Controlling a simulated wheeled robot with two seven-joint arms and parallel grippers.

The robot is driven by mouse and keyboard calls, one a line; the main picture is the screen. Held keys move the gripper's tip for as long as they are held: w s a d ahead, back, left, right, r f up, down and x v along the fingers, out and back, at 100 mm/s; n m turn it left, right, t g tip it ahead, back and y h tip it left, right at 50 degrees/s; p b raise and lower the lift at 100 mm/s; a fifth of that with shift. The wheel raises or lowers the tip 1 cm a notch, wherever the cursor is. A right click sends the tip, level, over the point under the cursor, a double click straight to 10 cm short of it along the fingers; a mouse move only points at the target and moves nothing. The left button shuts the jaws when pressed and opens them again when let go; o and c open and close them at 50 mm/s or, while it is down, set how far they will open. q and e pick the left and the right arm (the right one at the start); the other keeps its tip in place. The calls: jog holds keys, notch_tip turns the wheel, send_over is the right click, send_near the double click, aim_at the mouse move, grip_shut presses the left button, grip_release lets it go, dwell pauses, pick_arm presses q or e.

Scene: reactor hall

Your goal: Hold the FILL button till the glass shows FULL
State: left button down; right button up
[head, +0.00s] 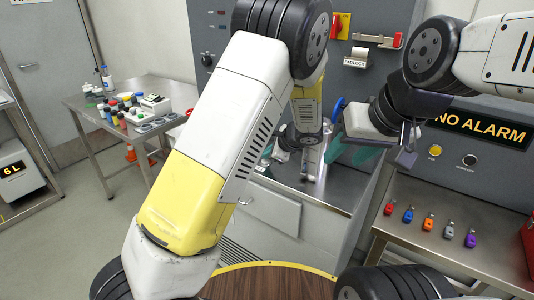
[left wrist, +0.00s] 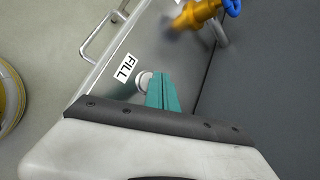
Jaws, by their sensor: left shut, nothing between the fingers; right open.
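The white round FILL button (left wrist: 143,82) sits beside the FILL label (left wrist: 125,68) on a grey metal surface in the left wrist view. My left gripper (left wrist: 162,82) is shut and empty, its teal fingertips right at the button's edge. I cannot tell whether they touch or press it. In the head view, my left arm hides the button, and my left gripper (head: 268,152) shows only in part beside that arm. My right gripper (head: 350,153) is open and empty over the steel counter. No glass reading FULL can be made out.
A brass fitting (left wrist: 198,12) with a blue handle stands near the button. A padlock station (head: 376,42) is on the grey panel. A NO ALARM display (head: 480,128) is at right, above a shelf of coloured padlocks (head: 429,222). A bench with bottles (head: 125,110) stands left.

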aim_at(268, 162)
pick_arm(q)
jog(key=shift+f, duration=0.4)
dwell(2.0)
dwell(2.6)
jog(key=shift+r, duration=0.85)
jog(key=shift+r, duration=2.5)
